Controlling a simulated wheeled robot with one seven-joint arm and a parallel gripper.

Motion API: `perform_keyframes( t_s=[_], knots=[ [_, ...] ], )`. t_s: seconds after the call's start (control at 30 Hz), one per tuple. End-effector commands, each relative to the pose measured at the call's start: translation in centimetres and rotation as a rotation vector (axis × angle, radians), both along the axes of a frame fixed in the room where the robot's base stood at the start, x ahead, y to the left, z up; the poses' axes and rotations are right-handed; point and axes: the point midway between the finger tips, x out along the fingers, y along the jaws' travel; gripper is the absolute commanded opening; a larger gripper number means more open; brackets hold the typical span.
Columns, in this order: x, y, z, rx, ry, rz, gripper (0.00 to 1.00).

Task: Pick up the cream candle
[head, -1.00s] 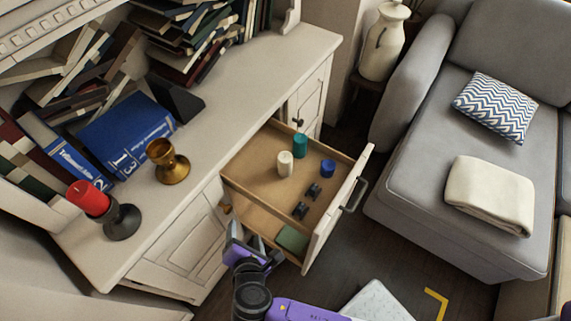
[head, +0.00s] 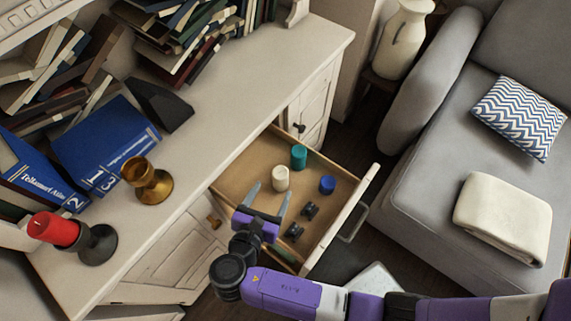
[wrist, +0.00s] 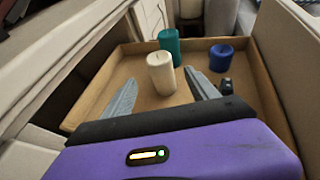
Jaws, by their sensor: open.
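The cream candle (head: 280,178) stands upright in the open drawer (head: 232,187). In the wrist view the cream candle (wrist: 161,73) is ahead of my gripper, between the lines of the two fingers and slightly beyond their tips. My gripper (head: 269,190) is open and empty, with its fingers pointing into the drawer toward the candle. The fingers also show in the wrist view (wrist: 159,82). They do not appear to touch the candle.
A teal candle (head: 299,157) stands behind the cream one, and a blue candle (head: 327,184) to its right. Two small dark objects (head: 302,220) lie near the drawer front. A brass goblet (head: 151,181) and a red candle (head: 54,229) stand on the cabinet top.

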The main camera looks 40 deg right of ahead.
Motion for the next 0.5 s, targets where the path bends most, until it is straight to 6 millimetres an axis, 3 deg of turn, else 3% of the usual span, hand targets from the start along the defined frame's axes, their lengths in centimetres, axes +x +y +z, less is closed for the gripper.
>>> perform_keyframes(
  t_s=[0.5],
  knots=[
    [2.6,-3.8,-2.0,-0.003,0.003,-0.005,0.68]
  ],
)
